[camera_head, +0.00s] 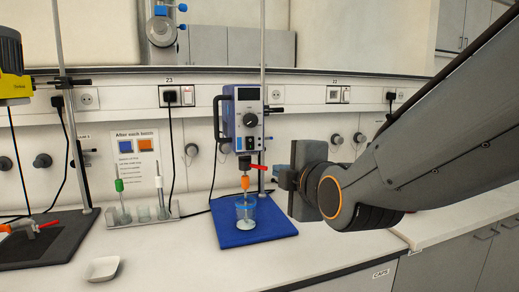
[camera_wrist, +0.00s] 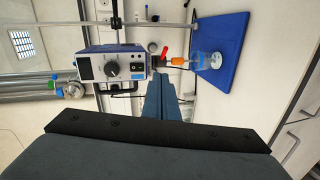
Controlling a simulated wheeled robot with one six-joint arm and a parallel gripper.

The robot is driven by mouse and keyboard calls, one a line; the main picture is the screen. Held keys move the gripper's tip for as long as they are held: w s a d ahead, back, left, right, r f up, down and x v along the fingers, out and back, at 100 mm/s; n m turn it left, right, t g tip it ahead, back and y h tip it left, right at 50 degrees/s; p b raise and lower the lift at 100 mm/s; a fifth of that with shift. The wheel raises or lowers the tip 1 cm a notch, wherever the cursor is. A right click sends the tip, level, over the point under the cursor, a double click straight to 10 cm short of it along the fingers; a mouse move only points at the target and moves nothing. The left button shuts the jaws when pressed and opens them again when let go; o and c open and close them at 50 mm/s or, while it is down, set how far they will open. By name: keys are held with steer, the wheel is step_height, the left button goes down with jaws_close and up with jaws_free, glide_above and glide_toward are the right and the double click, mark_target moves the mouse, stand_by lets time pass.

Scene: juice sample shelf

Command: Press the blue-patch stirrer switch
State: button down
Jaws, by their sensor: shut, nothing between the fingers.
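The overhead stirrer (camera_head: 246,112) is a blue and grey box clamped on a rod, with a dark display, a round knob and small switches below it. The blue-patch switch (camera_head: 239,143) is at the lower left of its front; it also shows in the wrist view (camera_wrist: 138,76). My gripper (camera_head: 277,173) is right of and below the stirrer's panel, apart from the switch in the head view. In the wrist view its blue-grey fingers (camera_wrist: 158,82) are together and empty, near the panel's lower end. Contact with the stirrer cannot be seen.
Below the stirrer, a beaker (camera_head: 246,212) with bluish liquid stands on a blue mat (camera_head: 225,237). A red lever (camera_head: 259,167) juts out close to my gripper. A sign (camera_head: 136,160), a small rack (camera_head: 145,216) and a white dish (camera_head: 102,269) are at the left.

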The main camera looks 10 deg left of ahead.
mark_target(250, 149)
steer(key=r, duration=0.1)
steer(key=a+r+n, duration=0.1)
steer(key=s+r+y, duration=0.1)
steer(key=shift+a+r+n+t, duration=0.1)
steer(key=shift+a+n+t, duration=0.2)
steer(key=shift+a+n, duration=0.1)
steer(key=shift+w, duration=0.1)
steer(key=p+x, duration=0.2)
steer(key=x, duration=1.2)
steer(key=shift+p, duration=0.35)
